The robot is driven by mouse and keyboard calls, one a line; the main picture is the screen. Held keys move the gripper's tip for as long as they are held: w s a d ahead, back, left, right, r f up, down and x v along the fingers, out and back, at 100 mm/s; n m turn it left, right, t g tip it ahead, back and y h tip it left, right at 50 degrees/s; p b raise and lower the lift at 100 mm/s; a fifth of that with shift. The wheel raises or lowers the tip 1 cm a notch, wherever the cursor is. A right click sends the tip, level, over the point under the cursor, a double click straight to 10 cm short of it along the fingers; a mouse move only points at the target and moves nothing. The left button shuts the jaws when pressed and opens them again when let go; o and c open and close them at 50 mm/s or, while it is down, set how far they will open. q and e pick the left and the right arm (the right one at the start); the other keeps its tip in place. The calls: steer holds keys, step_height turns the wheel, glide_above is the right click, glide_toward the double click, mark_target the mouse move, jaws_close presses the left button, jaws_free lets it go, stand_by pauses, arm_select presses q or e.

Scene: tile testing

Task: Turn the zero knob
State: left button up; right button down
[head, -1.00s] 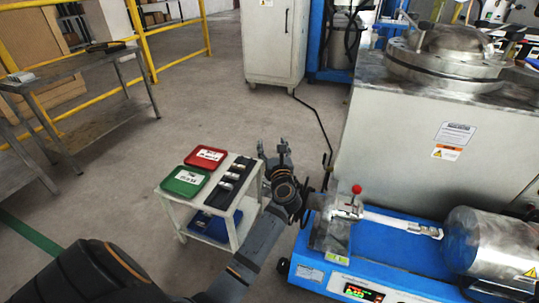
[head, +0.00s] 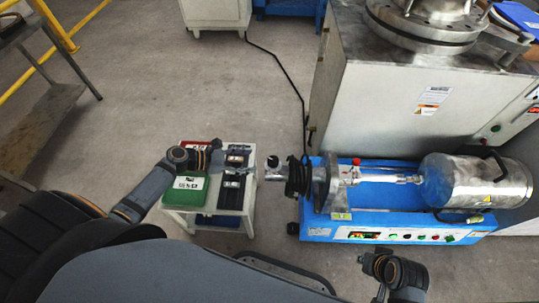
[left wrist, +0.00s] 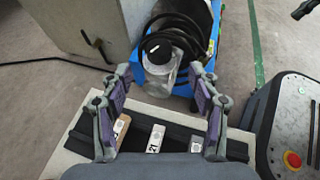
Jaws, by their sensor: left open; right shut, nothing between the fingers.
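The blue testing machine (head: 400,232) stands right of the cart, with a panel of small coloured buttons and knobs (head: 407,236) along its front. No label there is legible, so I cannot tell which is the zero knob. A black round cap (head: 272,161) sits at the machine's left end; a similar cap (left wrist: 152,47) shows ahead in the left wrist view. My left gripper (head: 217,157) is over the cart, open and empty; its spread fingers (left wrist: 162,80) show in the left wrist view, pointing toward the machine's end. My right gripper (head: 382,265) is shut and empty, in front of the machine.
The white cart (head: 236,196) holds a green tray (head: 186,191), a red tray (head: 194,147) and a dark holder (head: 232,178) with small pieces. Black coiled hoses (head: 298,178) hang at the machine's left end.

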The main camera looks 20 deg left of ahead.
mark_target(272, 160)
arm_select(q)
steer(key=b+x, duration=0.3)
steer(key=x, duration=0.6)
steer(key=shift+w+d+f, duration=0.1)
steer(key=shift+w+d, duration=0.2)
steer(key=shift+d, duration=0.1)
arm_select(e)
steer(key=f, duration=0.1)
steer(key=f+t, duration=0.1)
steer(key=w+a+f+t, duration=0.1)
steer(key=shift+a+f+y, duration=0.1)
steer(key=shift+f+y, duration=0.15)
steer(key=shift+y, duration=0.05)
